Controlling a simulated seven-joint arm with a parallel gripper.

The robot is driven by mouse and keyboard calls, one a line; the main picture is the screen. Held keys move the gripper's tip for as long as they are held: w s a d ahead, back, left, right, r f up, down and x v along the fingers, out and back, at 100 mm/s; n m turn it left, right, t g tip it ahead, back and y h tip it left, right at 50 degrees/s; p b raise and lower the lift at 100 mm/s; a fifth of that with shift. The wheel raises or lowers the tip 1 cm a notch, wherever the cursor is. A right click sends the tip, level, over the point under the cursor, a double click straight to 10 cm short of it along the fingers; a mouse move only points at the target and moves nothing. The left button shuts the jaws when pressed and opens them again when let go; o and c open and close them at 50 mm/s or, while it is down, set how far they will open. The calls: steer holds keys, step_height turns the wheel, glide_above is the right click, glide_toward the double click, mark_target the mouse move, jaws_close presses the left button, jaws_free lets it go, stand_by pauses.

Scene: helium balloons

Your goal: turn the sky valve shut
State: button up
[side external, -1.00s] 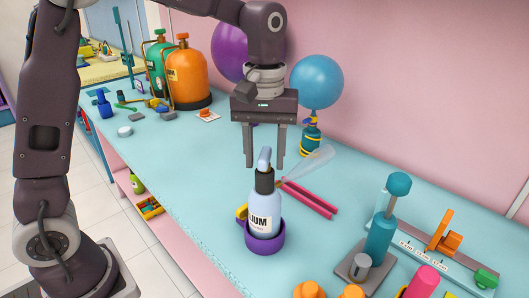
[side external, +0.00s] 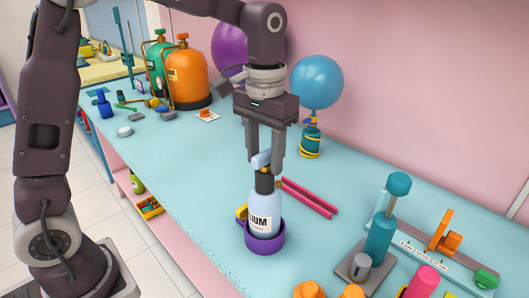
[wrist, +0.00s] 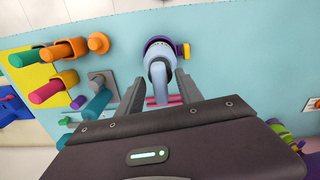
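The sky valve is the pale blue handle (side external: 261,160) on top of a light blue bottle (side external: 263,205) with a black neck and a helium label. The bottle stands upright in a purple ring holder (side external: 265,248). The handle lies nearly level across the neck, and no pale plume shows at the neck. My gripper (side external: 266,160) points down over the bottle, with its fingers apart on either side of the handle. In the wrist view the handle (wrist: 159,78) sits between the fingers (wrist: 161,84); I cannot tell whether either finger touches it.
Pink rods (side external: 308,198) lie right of the bottle. A teal pump (side external: 378,240) and a measuring board (side external: 430,245) stand further right. An orange tank (side external: 187,77) and a blue balloon (side external: 316,82) are behind. The counter left of the bottle is mostly clear.

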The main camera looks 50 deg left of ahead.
mark_target(265, 152)
steer(key=shift+r, duration=3.55)
steer(key=s+a+f+t, duration=0.1)
steer(key=s+a+t, duration=0.1)
steer(key=s, duration=0.8)
steer(key=s+a+f+m+t, duration=0.1)
steer(key=s+a+f+t, duration=0.1)
steer(key=s, duration=0.9)
steer(key=shift+s+f+t, duration=0.15)
steer(key=shift+f+t, duration=0.15)
steer(key=shift+t, duration=0.5)
